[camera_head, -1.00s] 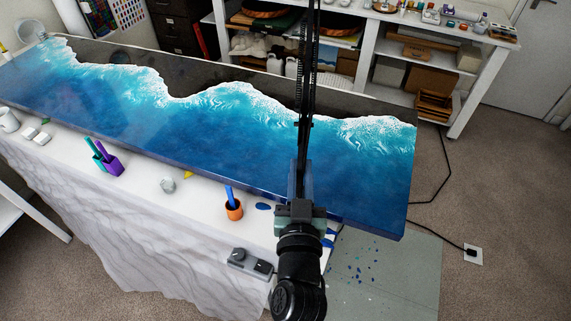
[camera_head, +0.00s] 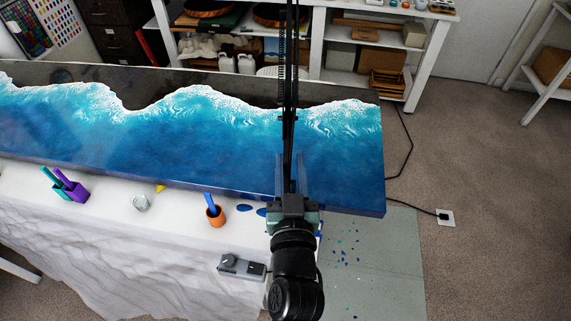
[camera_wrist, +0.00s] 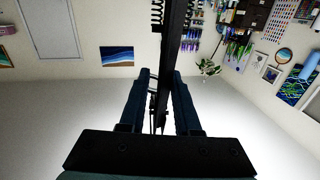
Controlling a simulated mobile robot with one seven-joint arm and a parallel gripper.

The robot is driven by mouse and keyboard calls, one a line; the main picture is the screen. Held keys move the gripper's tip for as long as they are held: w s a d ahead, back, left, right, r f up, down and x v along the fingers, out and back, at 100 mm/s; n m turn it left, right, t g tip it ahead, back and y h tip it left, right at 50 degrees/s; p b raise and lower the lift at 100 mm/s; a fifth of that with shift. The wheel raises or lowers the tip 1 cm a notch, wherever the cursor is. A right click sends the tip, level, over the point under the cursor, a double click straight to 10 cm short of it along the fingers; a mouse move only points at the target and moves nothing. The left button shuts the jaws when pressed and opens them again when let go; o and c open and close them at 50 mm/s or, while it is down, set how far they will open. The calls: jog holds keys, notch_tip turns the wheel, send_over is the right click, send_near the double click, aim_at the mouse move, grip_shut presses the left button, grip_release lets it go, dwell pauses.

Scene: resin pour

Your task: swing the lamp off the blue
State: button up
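The lamp shows as a thin black arm with a coil spring (camera_head: 288,85), running upright through the head view and crossing the blue of the resin slab (camera_head: 200,145) in the picture. Its head is not in view. My gripper (camera_head: 290,158) is in front of the slab's near edge, towards its right end. In the wrist view the lamp's black arm (camera_wrist: 177,40) passes between my two blue-grey fingers (camera_wrist: 161,75). The fingers stand apart, with a gap visible on the left of the lamp arm. Contact on the right side cannot be told.
On the white-draped table stand an orange cup (camera_head: 215,215), purple holder (camera_head: 78,192), glass jar (camera_head: 140,203) and grey device (camera_head: 241,266). White shelves (camera_head: 320,45) stand behind. A black cable (camera_head: 402,150) runs to a floor socket (camera_head: 445,218). Carpet at right is open.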

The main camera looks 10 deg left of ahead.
jog(key=shift+o, duration=1.4)
jog(key=shift+d, duration=0.1)
jog(key=shift+a, duration=0.2)
jog(key=shift+s+f, duration=0.15)
jog(key=shift+s, duration=0.15)
jog(key=s+d+b, duration=0.2)
jog(key=s+b, duration=0.3)
jog(key=s, duration=0.7)
jog(key=shift+d+b, duration=0.2)
jog(key=shift+b, duration=0.15)
